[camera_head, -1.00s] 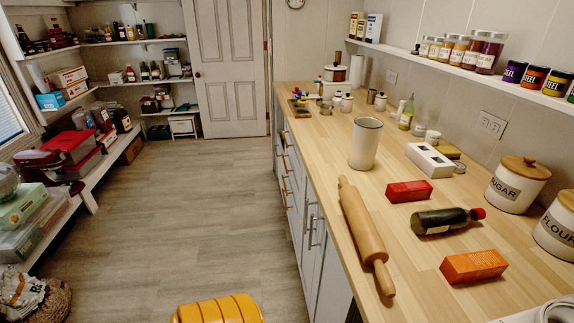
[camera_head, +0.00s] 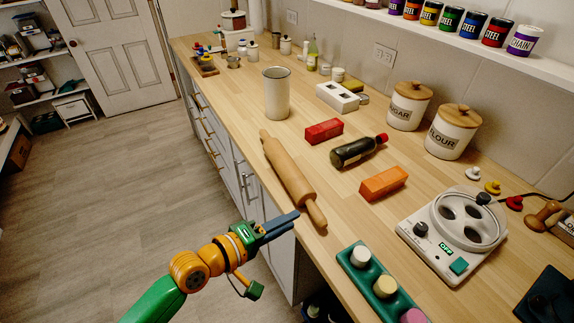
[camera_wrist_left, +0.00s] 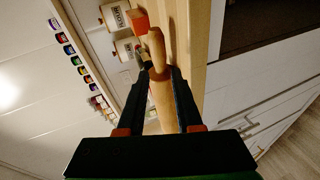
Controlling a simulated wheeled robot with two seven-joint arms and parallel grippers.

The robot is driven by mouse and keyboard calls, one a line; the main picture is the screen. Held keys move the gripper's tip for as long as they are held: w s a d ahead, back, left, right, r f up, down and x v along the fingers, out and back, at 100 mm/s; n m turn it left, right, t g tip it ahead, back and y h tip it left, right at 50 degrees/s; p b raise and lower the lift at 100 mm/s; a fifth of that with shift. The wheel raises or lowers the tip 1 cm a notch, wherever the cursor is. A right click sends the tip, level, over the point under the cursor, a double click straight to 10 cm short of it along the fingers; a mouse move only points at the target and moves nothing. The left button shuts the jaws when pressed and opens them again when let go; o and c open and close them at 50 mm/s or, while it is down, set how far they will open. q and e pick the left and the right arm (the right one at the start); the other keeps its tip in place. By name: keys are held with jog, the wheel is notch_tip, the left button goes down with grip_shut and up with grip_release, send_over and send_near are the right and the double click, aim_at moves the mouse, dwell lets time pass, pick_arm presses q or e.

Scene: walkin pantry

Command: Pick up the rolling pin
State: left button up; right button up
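The wooden rolling pin (camera_head: 289,174) lies on the counter near its front edge, its near handle pointing toward me. My left gripper (camera_head: 294,223) reaches in from the lower left, beside the near handle at the counter's edge. In the left wrist view the two dark fingers (camera_wrist_left: 158,78) are spread apart. The rolling pin (camera_wrist_left: 160,98) shows in the gap between them, lying beyond the tips or between them; I cannot tell which. The gripper does not hold it. My right gripper is out of view.
On the wooden counter (camera_head: 232,110), a red box (camera_head: 324,131), dark bottle (camera_head: 354,152) and orange box (camera_head: 384,183) lie right of the pin. A white cup (camera_head: 276,95) stands beyond it. A green tray (camera_head: 360,283) and white device (camera_head: 452,236) are nearer. Floor is clear at left.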

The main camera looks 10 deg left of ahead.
aim_at(309, 208)
pick_arm(q)
jog(key=x, duration=0.6)
jog(key=shift+w, duration=0.5)
jog(key=shift+s, duration=0.1)
grip_shut()
dwell(0.6)
